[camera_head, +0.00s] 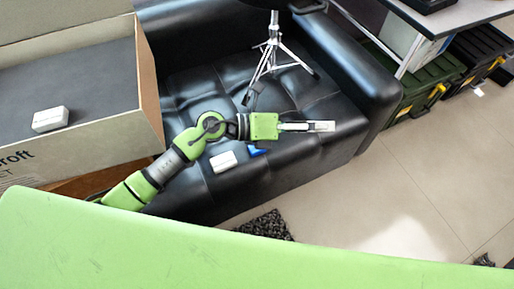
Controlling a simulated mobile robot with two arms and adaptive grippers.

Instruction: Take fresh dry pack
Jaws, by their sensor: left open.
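A small white pack (223,161) lies on the black sofa seat, just below my left arm's wrist. Another white pack (50,119) lies on the dark surface inside a large cardboard box at the left. I cannot tell which of them is the fresh dry pack. My left gripper (322,127) is open over the right part of the sofa seat, pointing right and apart from both packs. Its two fingers overlap in this view, so what is between them is hard to see. My right gripper is out of view.
The cardboard box (150,85) stands left of the black sofa (335,110). A small blue-and-white item (257,150) lies below the wrist. A silver tripod stand (272,50) rises behind my gripper. Dark green crates (425,85) sit under a table at right. Tiled floor is open at right.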

